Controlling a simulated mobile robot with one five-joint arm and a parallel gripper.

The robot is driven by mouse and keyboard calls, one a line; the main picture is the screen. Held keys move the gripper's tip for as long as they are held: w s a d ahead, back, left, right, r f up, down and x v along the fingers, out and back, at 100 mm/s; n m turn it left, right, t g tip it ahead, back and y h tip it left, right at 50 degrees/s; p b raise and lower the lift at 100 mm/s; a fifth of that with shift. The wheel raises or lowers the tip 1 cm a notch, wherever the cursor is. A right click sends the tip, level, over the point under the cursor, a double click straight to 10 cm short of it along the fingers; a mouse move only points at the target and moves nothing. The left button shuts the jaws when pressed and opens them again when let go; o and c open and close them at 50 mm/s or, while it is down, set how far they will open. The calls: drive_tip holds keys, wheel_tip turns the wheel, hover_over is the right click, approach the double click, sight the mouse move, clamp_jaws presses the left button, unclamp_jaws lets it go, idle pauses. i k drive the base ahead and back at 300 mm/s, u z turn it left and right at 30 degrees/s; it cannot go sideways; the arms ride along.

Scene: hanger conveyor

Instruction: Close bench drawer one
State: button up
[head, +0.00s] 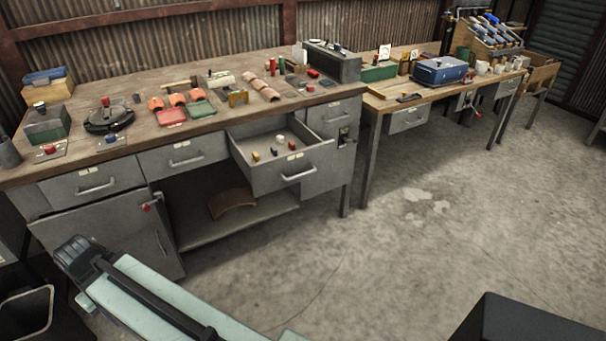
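The workbench (215,124) has a row of grey drawers under its wooden top. One drawer (299,172) is pulled well out, with its handle facing the floor area and a few small yellow, white, red and blue items inside. Two drawers to its left (93,186) (185,158) look shut, as does one at the right end (334,117). Drawer labels are too small to read, so I cannot tell which is number one. Part of my pale green arm crosses the lower left, well apart from the open drawer. My gripper does not show.
A lower cupboard door (120,240) with a red-tagged lock is at the bench's left. A curved brown piece (232,203) lies on the lower shelf. A second bench (440,92) stands behind right. The concrete floor (400,240) before the open drawer is clear.

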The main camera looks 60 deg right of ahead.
sight(312, 157)
drive_tip(key=z, duration=3.85)
drive_tip(key=k, duration=1.65)
drive_tip(key=u, duration=1.25)
drive_tip(key=i, duration=1)
drive_tip(key=z, duration=0.05)
